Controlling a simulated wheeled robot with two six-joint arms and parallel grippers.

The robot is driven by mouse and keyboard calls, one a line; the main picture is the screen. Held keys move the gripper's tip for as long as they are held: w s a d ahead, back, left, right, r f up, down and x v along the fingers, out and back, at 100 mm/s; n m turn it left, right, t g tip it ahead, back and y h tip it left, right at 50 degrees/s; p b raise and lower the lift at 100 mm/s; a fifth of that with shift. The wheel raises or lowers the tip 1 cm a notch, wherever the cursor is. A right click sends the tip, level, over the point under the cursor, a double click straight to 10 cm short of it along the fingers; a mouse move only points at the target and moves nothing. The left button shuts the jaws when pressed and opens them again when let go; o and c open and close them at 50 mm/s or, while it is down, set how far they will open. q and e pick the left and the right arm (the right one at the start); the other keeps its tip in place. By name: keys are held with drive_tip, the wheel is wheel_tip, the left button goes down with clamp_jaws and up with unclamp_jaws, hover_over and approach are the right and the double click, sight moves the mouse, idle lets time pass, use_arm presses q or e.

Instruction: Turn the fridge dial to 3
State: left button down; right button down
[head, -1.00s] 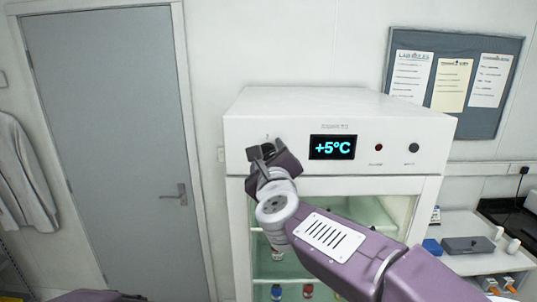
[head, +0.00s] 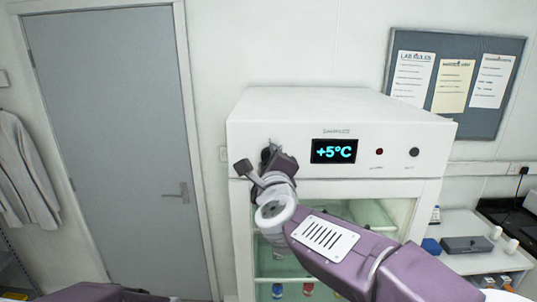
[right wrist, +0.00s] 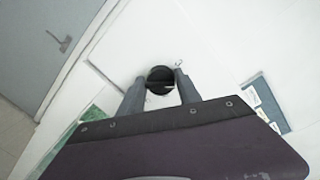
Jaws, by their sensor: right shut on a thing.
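The fridge (head: 380,110) is white, with a control panel along its top front. Its round black dial (right wrist: 160,76) sits between the fingers of my right gripper (right wrist: 157,87) in the right wrist view. A pale line lies across the dial's lower part. In the head view my right gripper (head: 258,161) is at the panel's left end, shut on the dial, its jaws tilted and hiding most of it. A small mark shows beside the right fingertip in the wrist view, too small to read surely. My left gripper is not in view.
A display (head: 334,151) on the panel reads +5°C. A red light (head: 379,152) and a dark round button (head: 414,152) sit to its right. A grey door (head: 110,130) is on the left. A side bench (head: 470,262) with small items is on the right.

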drive_tip(key=shift+n+h+p, duration=0.5)
drive_tip(key=shift+n+p, duration=2.3)
drive_tip(key=shift+n, duration=1)
drive_tip(key=shift+r, duration=0.1)
drive_tip(key=c, duration=0.9)
unclamp_jaws()
drive_tip(key=shift+d, duration=0.1)
drive_tip(key=s+b, duration=0.1)
drive_tip(key=s, duration=0.5)
drive_tip(key=s+b, duration=0.1)
drive_tip(key=s, duration=0.2)
drive_tip(key=shift+d+r+b, duration=0.25)
drive_tip(key=shift+r+b, duration=0.05)
